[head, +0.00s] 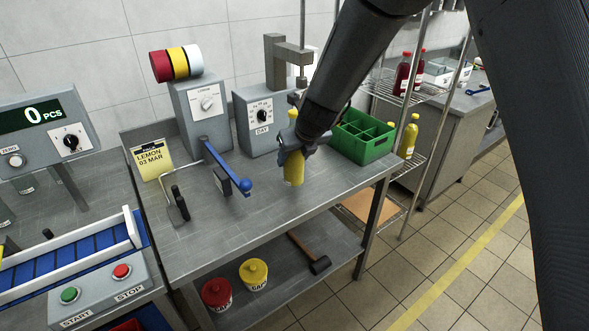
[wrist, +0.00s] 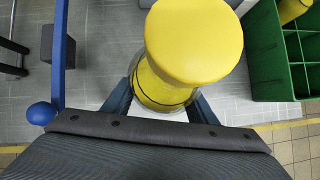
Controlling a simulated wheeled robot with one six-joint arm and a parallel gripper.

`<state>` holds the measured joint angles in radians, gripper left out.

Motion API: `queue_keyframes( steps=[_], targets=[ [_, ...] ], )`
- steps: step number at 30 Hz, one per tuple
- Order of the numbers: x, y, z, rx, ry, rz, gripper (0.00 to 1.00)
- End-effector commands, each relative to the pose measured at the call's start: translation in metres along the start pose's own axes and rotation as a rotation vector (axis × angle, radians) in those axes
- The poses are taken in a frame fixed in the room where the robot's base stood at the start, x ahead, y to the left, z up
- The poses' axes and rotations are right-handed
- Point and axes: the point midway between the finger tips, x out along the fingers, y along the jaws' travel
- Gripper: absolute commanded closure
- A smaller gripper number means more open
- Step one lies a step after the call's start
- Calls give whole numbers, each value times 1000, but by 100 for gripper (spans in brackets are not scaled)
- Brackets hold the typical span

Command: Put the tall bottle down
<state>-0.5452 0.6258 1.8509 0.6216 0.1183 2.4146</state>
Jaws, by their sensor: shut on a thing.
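The tall yellow bottle (head: 293,168) is in my gripper (head: 292,147) over the front right part of the grey workbench (head: 262,205). In the wrist view the bottle's wide yellow cap (wrist: 194,40) faces the camera, and my gripper (wrist: 160,105) has a finger on either side of the body below it. The gripper is shut on the bottle. The bottle looks upright in the head view. Its base is near the bench top; I cannot tell whether it touches.
A green divided crate (head: 363,137) stands to the right of the bottle; the wrist view shows a yellow item in it. A blue-knobbed lever (head: 245,185) stands to the left, below the grey dial boxes (head: 261,117). A lemon note (head: 152,160) stands farther left.

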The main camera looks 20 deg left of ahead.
Motion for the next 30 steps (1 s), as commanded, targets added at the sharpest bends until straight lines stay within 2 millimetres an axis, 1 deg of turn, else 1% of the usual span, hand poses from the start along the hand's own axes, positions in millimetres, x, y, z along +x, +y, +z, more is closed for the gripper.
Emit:
queue_keyframes(
  steps=[3,9,24,25,28,30],
  targets=[
    [13,-2,-7,1,-1,-1,100],
    [26,-2,-16,3,-1,-2,100],
    [30,-3,-19,3,-2,-3,100],
    [31,-2,-21,3,1,-2,46],
    [30,-2,-20,3,1,-2,30],
    [30,-2,-20,3,1,-2,29]
  ],
)
